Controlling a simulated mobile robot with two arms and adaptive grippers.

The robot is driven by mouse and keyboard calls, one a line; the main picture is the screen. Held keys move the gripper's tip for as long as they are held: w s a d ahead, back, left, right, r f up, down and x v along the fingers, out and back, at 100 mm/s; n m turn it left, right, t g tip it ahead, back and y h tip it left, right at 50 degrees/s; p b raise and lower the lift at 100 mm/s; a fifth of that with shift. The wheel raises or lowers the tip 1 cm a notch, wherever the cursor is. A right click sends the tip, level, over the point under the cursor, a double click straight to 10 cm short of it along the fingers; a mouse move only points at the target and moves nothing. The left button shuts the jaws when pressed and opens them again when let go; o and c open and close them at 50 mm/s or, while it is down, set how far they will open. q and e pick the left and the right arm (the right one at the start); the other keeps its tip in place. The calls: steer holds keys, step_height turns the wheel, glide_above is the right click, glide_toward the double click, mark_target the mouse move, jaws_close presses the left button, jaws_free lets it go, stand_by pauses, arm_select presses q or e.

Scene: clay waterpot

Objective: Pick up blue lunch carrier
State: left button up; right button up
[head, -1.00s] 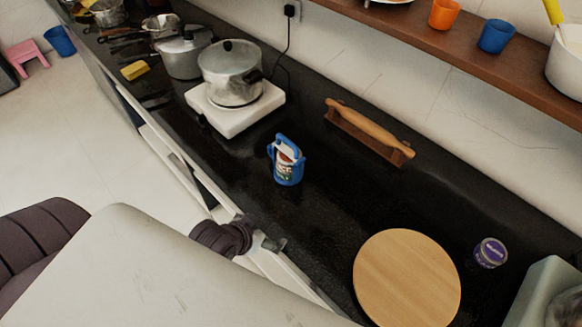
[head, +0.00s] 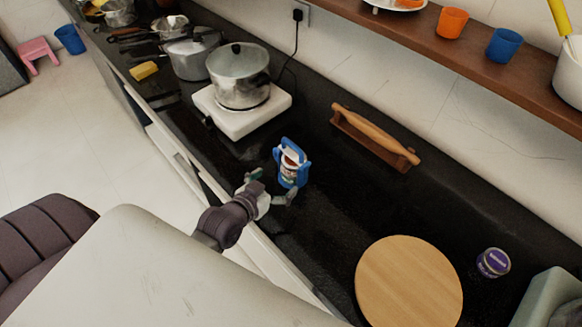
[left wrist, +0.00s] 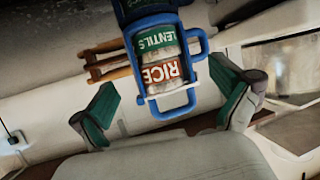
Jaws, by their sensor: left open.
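The blue lunch carrier (head: 292,163) stands upright on the black counter in the head view, with pale labelled contents inside its blue frame. In the left wrist view the carrier (left wrist: 163,65) shows labels reading "LENTILS" and "RICE", upside down in that picture. My left gripper (head: 270,190) is open just in front of the carrier, on its near side. In the left wrist view its two green-padded fingers (left wrist: 168,112) are spread wide, with the carrier ahead between and beyond them. They do not visibly grip it. My right gripper is not in view.
A pot (head: 240,76) stands on a white stove (head: 238,118) behind the carrier. A rolling pin on its stand (head: 376,135) lies to the right. A round wooden board (head: 408,285) and a purple tin (head: 494,262) are nearer. Bare counter surrounds the carrier.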

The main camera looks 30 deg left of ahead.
mark_target(286, 172)
arm_select(q)
steer(key=p+x, duration=0.1)
steer(key=x, duration=0.6)
steer(key=shift+w, duration=0.25)
steer(key=shift+c, duration=0.3)
steer(key=c, duration=0.8)
steer(key=shift+r, duration=0.15)
steer(key=shift+c, duration=1.1)
steer(key=shift+r, duration=0.15)
